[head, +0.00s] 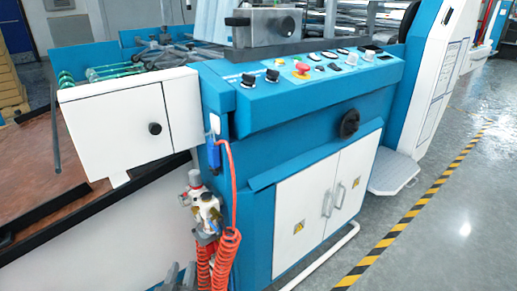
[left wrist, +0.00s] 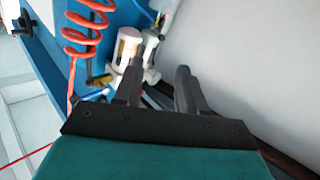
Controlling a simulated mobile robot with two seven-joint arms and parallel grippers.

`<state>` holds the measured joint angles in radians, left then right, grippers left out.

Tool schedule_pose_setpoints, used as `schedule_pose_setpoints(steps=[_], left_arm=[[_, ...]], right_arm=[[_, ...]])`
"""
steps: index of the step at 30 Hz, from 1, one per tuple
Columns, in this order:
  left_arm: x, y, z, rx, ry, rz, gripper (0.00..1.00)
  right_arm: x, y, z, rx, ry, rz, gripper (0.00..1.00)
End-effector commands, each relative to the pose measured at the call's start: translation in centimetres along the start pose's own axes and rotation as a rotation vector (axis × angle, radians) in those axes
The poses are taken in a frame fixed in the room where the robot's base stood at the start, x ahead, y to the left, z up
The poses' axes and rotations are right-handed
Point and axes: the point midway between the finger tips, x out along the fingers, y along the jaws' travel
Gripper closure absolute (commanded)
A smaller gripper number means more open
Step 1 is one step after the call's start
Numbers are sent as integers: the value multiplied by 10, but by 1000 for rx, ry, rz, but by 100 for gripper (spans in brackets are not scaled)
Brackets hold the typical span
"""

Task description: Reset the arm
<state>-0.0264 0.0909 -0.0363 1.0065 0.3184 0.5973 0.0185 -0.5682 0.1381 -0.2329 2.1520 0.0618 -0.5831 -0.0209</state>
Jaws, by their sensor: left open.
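My left gripper (head: 181,270) shows only by its dark fingertips at the bottom edge of the head view, left of the coiled red hose. In the left wrist view the same gripper (left wrist: 159,74) has its two dark fingers apart, with nothing held between them. Beyond the fingers is a white and metal air regulator (left wrist: 132,45), which also shows in the head view (head: 205,212). I cannot tell the exact gap between fingers and regulator. My right gripper is in neither view.
A blue laminating machine (head: 258,190) with a control panel (head: 320,75) and white cabinet doors (head: 320,212) fills the middle. A coiled red hose (head: 226,258) hangs beside the regulator. A white box (head: 130,122) juts out at left. Grey floor (head: 455,220) is clear at right, past yellow-black tape.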

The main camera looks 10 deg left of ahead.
Motion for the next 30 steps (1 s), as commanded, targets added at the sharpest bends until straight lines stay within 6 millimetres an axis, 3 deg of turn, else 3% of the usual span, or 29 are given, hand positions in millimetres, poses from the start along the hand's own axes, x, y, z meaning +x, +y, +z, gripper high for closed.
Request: schedule_pose_setpoints(steps=[4, 8, 12, 18, 28, 30], left_arm=[[-9, 17, 0, 17, -62, 51, 60], [-29, 49, -2, 54, -175, 135, 60], [-61, 84, -10, 107, -308, 222, 60], [-110, 120, -31, 180, -465, 309, 60], [-171, 147, -71, 256, -632, 372, 60], [-168, 146, -87, 259, -630, 361, 60]], right_arm=[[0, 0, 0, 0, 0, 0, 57], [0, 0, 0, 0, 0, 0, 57], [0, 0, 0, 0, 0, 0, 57], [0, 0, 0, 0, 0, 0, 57], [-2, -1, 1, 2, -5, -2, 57], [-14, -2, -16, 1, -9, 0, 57]])
